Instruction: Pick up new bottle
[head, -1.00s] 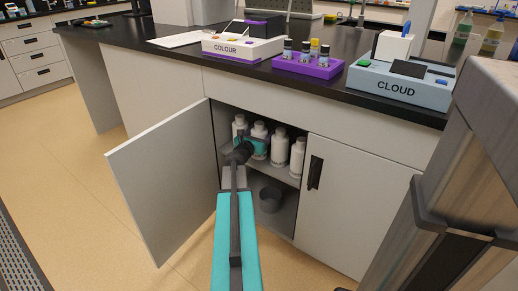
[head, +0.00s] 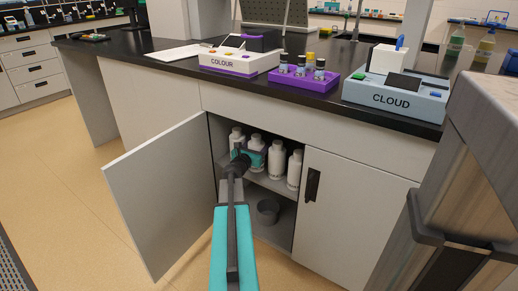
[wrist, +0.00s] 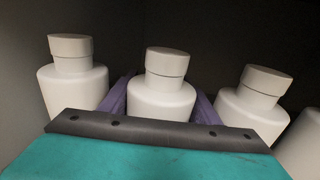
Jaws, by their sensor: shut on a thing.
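Several white capped bottles stand in a row on the shelf inside the open cupboard. In the wrist view, the middle bottle (wrist: 163,92) is between the two purple fingers of my gripper (wrist: 161,98), which is shut on it. In the head view this bottle (head: 256,143) is partly hidden behind my teal gripper. Another bottle (wrist: 74,75) is to its left, also visible in the head view (head: 236,138). Bottles to the right show in the wrist view (wrist: 255,100) and in the head view (head: 277,158). The held bottle's base is hidden.
The cupboard's left door (head: 165,195) stands open beside my arm. The right door (head: 345,215) is shut. A grey pot (head: 268,211) sits below the shelf. On the counter are the COLOUR box (head: 238,61), a purple vial rack (head: 301,79) and the CLOUD box (head: 395,97).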

